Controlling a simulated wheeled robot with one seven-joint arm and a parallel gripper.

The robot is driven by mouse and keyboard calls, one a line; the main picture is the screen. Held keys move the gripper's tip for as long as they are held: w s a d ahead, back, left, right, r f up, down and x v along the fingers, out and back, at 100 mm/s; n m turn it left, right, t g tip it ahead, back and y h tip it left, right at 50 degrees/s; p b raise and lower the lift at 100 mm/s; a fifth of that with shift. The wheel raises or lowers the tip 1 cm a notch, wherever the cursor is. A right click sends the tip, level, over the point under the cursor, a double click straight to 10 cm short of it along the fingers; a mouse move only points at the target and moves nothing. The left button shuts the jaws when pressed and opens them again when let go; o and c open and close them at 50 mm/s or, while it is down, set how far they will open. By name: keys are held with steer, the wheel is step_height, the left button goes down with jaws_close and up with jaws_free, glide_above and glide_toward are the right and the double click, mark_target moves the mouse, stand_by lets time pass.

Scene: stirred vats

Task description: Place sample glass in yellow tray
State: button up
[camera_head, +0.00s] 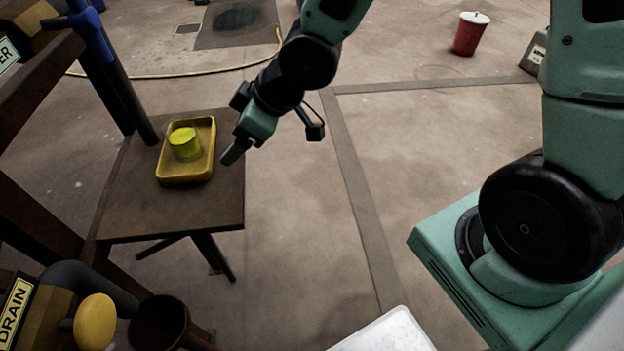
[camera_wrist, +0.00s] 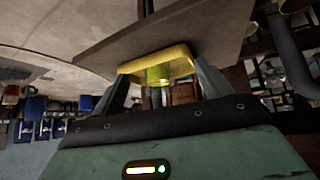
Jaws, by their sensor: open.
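The yellow tray (camera_head: 204,172) lies on a small brown table at the left. A yellow-green sample glass (camera_head: 185,144) stands upright inside the tray, towards its upper middle. My gripper (camera_head: 236,152) is to the right of the tray, above the table's right edge, apart from the glass. In the wrist view my gripper (camera_wrist: 160,88) shows its two fingers spread apart with nothing held between them. The tray (camera_wrist: 155,62) and the glass (camera_wrist: 158,76) appear beyond the fingers there.
The brown table (camera_head: 175,215) has bare room in front of the tray. A blue-topped post (camera_head: 90,35) rises behind its left edge. A yellow knob (camera_head: 95,320) and a drain sign (camera_head: 14,312) are at lower left. A red bin (camera_head: 470,36) stands far right on open floor.

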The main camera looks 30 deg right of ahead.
steer(key=s+d+r+m+g+h, duration=0.1)
steer(key=s+d+r+g+h, duration=0.1)
steer(key=s, duration=0.8)
steer(key=s+d+r+m+g+h, duration=0.2)
steer(key=s+r+g+h, duration=0.1)
steer(key=s, duration=0.7)
steer(key=shift+s, duration=0.3)
steer(key=shift+r, duration=0.1)
steer(key=shift+r+p, duration=0.95)
